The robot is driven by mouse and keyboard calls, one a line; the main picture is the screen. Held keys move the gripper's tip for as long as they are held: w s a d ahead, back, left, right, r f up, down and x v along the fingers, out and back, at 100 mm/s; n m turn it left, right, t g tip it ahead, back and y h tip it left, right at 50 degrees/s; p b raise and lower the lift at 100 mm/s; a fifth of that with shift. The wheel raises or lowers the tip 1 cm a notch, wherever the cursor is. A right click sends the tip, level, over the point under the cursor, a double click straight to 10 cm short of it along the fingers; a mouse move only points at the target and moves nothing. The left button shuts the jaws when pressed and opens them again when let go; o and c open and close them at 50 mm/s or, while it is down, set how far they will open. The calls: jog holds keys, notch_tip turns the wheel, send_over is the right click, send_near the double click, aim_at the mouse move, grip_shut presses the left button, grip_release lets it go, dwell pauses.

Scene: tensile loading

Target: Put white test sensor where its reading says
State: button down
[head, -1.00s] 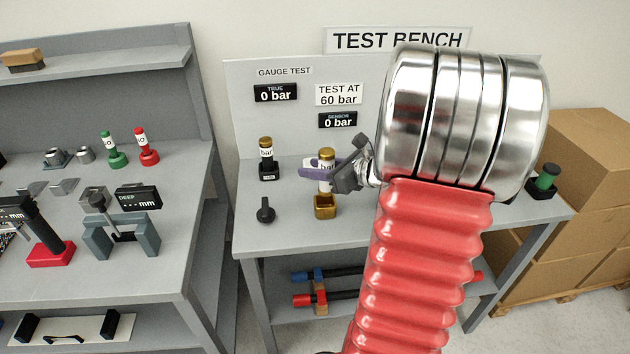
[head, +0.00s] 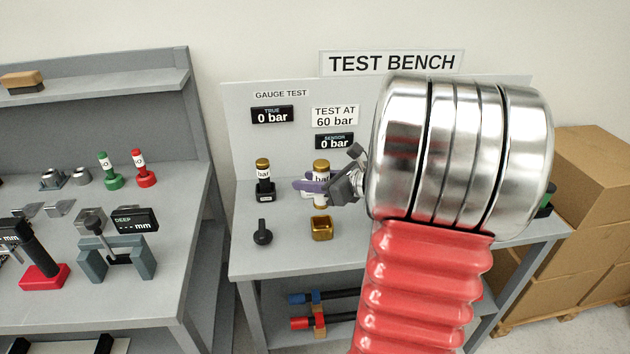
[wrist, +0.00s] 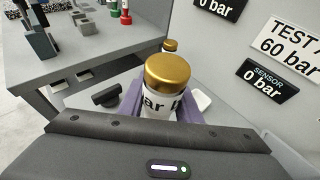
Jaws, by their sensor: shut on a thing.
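The white test sensor (head: 321,169), with a gold cap and black lettering, is upright in my gripper (head: 318,187). It hangs just above the gold socket (head: 321,229) on the test bench, with a small gap visible between them. In the wrist view the sensor's gold cap (wrist: 172,72) is close, with the purple fingers on both sides of its body. The sensor display (head: 336,141) reads 0 bar, the true display (head: 272,115) reads 0 bar, and a sign (head: 334,116) says test at 60 bar.
A similar gold-capped gauge (head: 263,180) on a black base stands left of the sensor. A black knob (head: 262,233) is in front of it. A grey workbench (head: 170,230) with tools is at left. Cardboard boxes (head: 600,200) stand at right. My arm hides the bench's right part.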

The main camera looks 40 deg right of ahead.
jog(key=w+a+f, duration=0.2)
jog(key=w+a, duration=0.7)
jog(key=a, duration=0.5)
jog(key=a+f, duration=0.3)
jog(key=a, duration=0.5)
jog(key=a+f+n+y, duration=0.1)
jog(key=a+f, duration=0.2)
jog(key=a, duration=0.5)
jog(key=shift+w+a+g, duration=0.25)
jog(key=shift+w+g, duration=0.05)
jog(key=shift+w, duration=0.15)
